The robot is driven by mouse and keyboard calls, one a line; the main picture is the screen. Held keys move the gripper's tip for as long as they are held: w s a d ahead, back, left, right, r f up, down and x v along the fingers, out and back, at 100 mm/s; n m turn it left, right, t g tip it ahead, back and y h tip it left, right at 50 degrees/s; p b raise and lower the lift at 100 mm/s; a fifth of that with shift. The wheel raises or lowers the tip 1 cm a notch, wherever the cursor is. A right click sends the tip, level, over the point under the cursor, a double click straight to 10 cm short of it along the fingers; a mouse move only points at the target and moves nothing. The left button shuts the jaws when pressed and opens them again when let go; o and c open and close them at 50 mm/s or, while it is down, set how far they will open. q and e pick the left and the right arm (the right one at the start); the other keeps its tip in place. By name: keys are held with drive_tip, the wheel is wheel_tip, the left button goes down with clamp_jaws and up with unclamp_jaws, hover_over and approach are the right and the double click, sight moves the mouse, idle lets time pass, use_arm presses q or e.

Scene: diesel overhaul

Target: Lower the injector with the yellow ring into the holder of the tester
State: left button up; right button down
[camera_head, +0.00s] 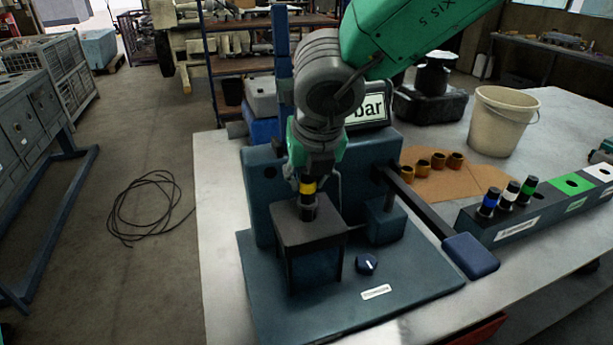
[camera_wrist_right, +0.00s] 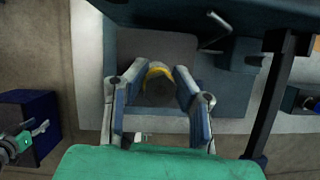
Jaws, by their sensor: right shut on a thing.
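The injector with the yellow ring (camera_head: 308,187) stands roughly upright, black below the ring. My right gripper (camera_head: 312,170) is shut on its upper part. The injector's lower end meets the top of the holder block (camera_head: 308,235) of the tester (camera_head: 400,275); how deep it sits in the opening cannot be told. In the right wrist view, the yellow ring (camera_wrist_right: 157,71) shows between the fingers of the right gripper (camera_wrist_right: 158,88). What seems to be my left gripper (camera_wrist_right: 38,130) is at the left edge there, away from the tester; its jaw state is unclear.
A lever with a blue handle (camera_head: 470,256) reaches forward on the tester's right. A rack (camera_head: 520,228) holds several injectors with coloured rings. Several brass-coloured parts (camera_head: 438,160) lie on cardboard near a bucket (camera_head: 500,120). A display (camera_head: 368,110) stands behind my right arm.

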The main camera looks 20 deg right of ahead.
drive_tip(key=shift+f, duration=0.1)
idle(0.5)
drive_tip(key=shift+f+b, duration=0.9)
drive_tip(key=shift+f, duration=0.3)
drive_tip(key=c, duration=0.9)
unclamp_jaws()
drive_tip(key=shift+o, duration=0.2)
drive_tip(key=shift+r, duration=0.1)
